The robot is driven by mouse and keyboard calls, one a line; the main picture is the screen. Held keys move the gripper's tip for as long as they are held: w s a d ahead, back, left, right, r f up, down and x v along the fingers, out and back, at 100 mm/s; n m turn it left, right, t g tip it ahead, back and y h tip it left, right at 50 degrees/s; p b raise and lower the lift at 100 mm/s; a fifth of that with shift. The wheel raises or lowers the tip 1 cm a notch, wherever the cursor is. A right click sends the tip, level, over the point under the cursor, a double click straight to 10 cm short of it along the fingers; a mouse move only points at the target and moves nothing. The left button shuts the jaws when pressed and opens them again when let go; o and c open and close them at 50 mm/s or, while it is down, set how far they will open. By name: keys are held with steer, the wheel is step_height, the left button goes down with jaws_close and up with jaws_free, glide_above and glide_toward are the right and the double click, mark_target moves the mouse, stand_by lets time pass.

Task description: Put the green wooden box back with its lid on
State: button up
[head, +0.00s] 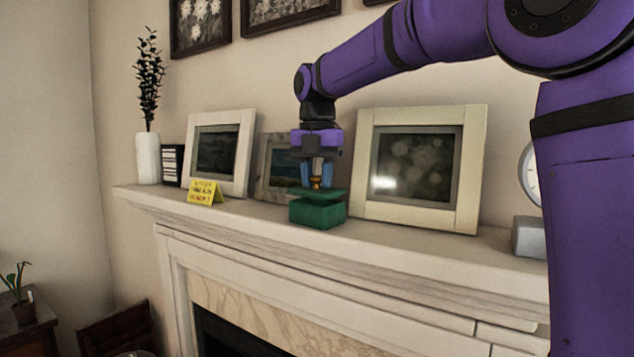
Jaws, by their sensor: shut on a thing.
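The green wooden box (318,215) stands upright on the mantel shelf, a little right of the middle of its visible left half. Its green lid (322,195) is directly above the box, with a dark line between them; I cannot tell whether it rests fully on the box. A small brass-coloured knob (316,183) is on top of the lid. My gripper (317,175) points straight down from above, its blue fingers shut on the lid's knob. The fingers hide part of the knob.
The mantel shelf (398,236) is narrow, with a drop at its front edge. White-framed pictures stand left (246,152) and right (474,160) of the box, and a darker frame (268,178) stands behind. A yellow note (205,191), white vase (148,160) and clock (530,172) stand farther off.

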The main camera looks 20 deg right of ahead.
steer(key=shift+f, duration=0.5)
steer(key=o, duration=0.9)
step_height(320, 180, up, 12)
stand_by(0.3)
